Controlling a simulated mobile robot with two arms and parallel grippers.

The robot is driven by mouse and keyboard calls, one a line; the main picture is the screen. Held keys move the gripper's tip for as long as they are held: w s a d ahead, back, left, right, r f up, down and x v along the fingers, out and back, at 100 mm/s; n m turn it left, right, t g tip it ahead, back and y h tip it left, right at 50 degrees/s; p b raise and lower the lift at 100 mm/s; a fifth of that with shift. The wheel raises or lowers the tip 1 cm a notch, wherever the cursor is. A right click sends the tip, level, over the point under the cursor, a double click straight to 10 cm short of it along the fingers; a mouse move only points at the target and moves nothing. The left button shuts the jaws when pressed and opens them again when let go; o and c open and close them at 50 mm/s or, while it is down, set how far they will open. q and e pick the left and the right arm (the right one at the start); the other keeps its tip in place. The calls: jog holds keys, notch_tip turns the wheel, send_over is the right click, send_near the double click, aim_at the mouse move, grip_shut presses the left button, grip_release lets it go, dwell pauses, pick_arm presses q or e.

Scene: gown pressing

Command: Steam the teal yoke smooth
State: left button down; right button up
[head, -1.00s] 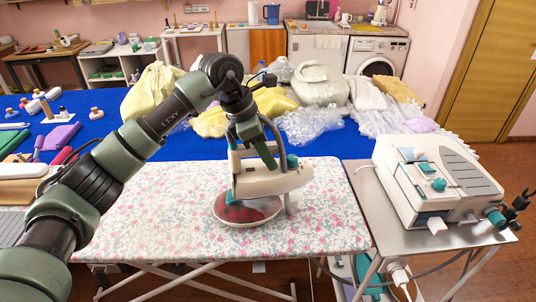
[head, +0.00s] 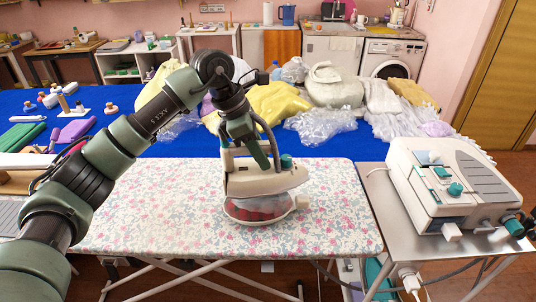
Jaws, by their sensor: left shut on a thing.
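My left gripper (head: 245,143) is shut on the handle of a white and teal steam iron (head: 262,182). The iron is over the ironing board (head: 150,215), directly above a red-checked oval pad (head: 257,212) with a pale rim. The iron hides much of the pad. A greyish band shows between the iron and the pad, and I cannot tell whether they touch. I cannot make out a teal yoke on the board. My right gripper is not in view.
A steam station (head: 445,185) stands on a metal stand (head: 390,228) at the right. A blue table (head: 335,147) behind the board holds heaped garments and clear plastic (head: 320,125). The flowered board is bare around the pad.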

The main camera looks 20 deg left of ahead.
aim_at(232, 155)
pick_arm(q)
jog(key=shift+s+a, duration=0.1)
jog(key=shift+a, duration=0.15)
jog(key=shift+s+a+b, duration=0.2)
jog(key=shift+s+a, duration=0.1)
jog(key=shift+a, duration=0.45)
jog(key=shift+s+a+b, duration=0.15)
jog(key=shift+s+a, duration=0.15)
jog(key=shift+a, duration=0.45)
jog(key=shift+s+a+b, duration=0.2)
jog(key=shift+s+a, duration=0.1)
jog(key=shift+a, duration=0.45)
jog(key=shift+s+a, duration=0.3)
jog(key=shift+a, duration=0.4)
notch_tip(232, 155, up, 7)
jog(key=p, duration=0.4)
jog(key=shift+r+p, duration=0.15)
jog(key=shift+p, duration=0.25)
